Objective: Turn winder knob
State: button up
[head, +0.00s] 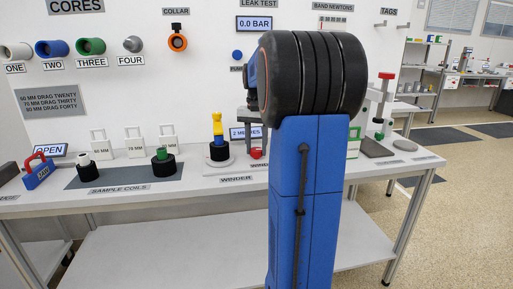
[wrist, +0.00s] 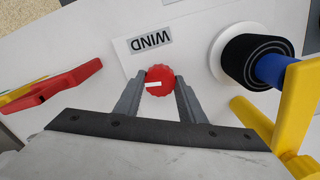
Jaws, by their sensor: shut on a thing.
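The red winder knob (wrist: 160,80) has a ribbed edge and a white mark on its top. It sits beside the WIND label (wrist: 150,40) in the wrist view. My gripper (wrist: 160,83) has its two grey fingers on either side of the knob and is shut on it. In the head view the knob (head: 256,153) shows small on the bench, with my arm close to its right. The winder (head: 219,163) stands left of the knob, with a black coil and a yellow part on top.
In the wrist view, a black coil on a blue core (wrist: 252,62) and a yellow part (wrist: 300,105) stand right of the gripper. A red part (wrist: 60,90) lies left. Sample coils (head: 163,165) stand farther left on the bench (head: 130,200).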

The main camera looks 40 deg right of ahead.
aim_at(257, 149)
jog(key=shift+m, duration=1.3)
jog(key=shift+r, duration=0.1)
jog(key=o, duration=1)
jog(key=shift+o, duration=0.2)
notch_tip(257, 149, up, 17)
jog(key=shift+r, duration=0.15)
